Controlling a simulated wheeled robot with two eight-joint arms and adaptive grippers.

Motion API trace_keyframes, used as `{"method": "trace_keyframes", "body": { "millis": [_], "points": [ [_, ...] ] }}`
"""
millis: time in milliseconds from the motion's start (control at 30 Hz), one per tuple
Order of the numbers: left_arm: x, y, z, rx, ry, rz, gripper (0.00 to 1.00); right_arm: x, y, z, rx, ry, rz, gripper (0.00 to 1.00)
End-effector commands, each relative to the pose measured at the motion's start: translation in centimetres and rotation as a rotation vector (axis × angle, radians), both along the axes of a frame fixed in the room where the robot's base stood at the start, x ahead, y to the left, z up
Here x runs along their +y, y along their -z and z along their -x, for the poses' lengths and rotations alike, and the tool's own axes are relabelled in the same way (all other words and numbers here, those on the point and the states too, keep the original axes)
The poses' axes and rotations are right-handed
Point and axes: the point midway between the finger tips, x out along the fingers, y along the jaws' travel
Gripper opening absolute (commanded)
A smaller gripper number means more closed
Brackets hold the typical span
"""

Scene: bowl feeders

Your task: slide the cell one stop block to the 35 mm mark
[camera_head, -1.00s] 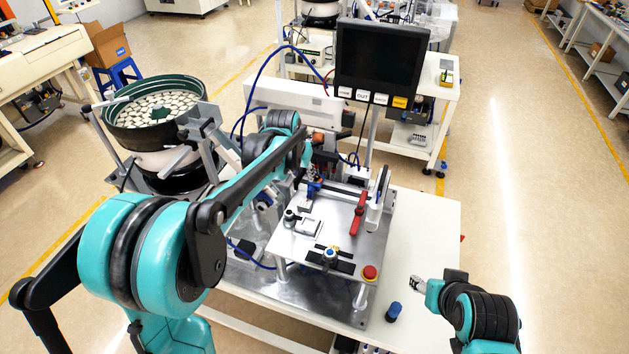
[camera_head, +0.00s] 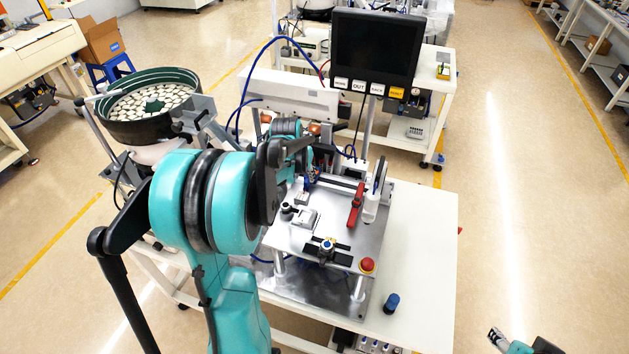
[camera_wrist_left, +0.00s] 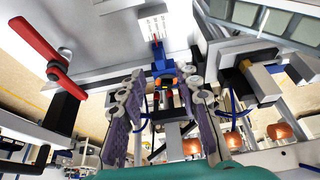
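A small blue block (camera_wrist_left: 162,66) with an orange part, likely the stop block, shows ahead of my left gripper (camera_wrist_left: 165,80) in the left wrist view. The two grey fingers stand apart on either side of its near end; I cannot tell whether they touch it. A white marked plate (camera_wrist_left: 153,27) lies just beyond the block; its marks are too small to read. In the head view the block (camera_head: 308,181) is small and partly hidden by my left arm. My right gripper (camera_head: 496,336) is at the lower right, away from the table, too small to judge.
A red handle (camera_head: 355,204) stands right of the block on the metal plate (camera_head: 336,219). A red button (camera_head: 367,265) and a blue cylinder (camera_head: 392,303) are nearer. A bowl feeder (camera_head: 150,112) stands at left and a monitor (camera_head: 374,47) behind. The white table's right side is clear.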

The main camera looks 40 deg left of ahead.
Motion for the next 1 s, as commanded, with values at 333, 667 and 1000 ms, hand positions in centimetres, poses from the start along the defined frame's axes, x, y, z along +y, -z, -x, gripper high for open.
{"method": "trace_keyframes", "body": {
  "millis": [333, 667, 1000],
  "points": [
    [0.5, 4.4, -1.8, 0.000, 0.001, 0.001, 0.33, 0.0, 0.7, 0.0, 0.000, 0.000, 0.000, 0.49],
    [0.5, 4.7, -1.9, 0.000, 0.001, 0.001, 0.30, 0.0, 0.7, 0.0, 0.000, 0.000, 0.000, 0.49],
    [0.5, 4.8, -1.9, 0.000, 0.001, 0.000, 0.00, 0.0, 0.8, 0.0, 0.000, 0.000, 0.000, 0.49]
  ]
}}
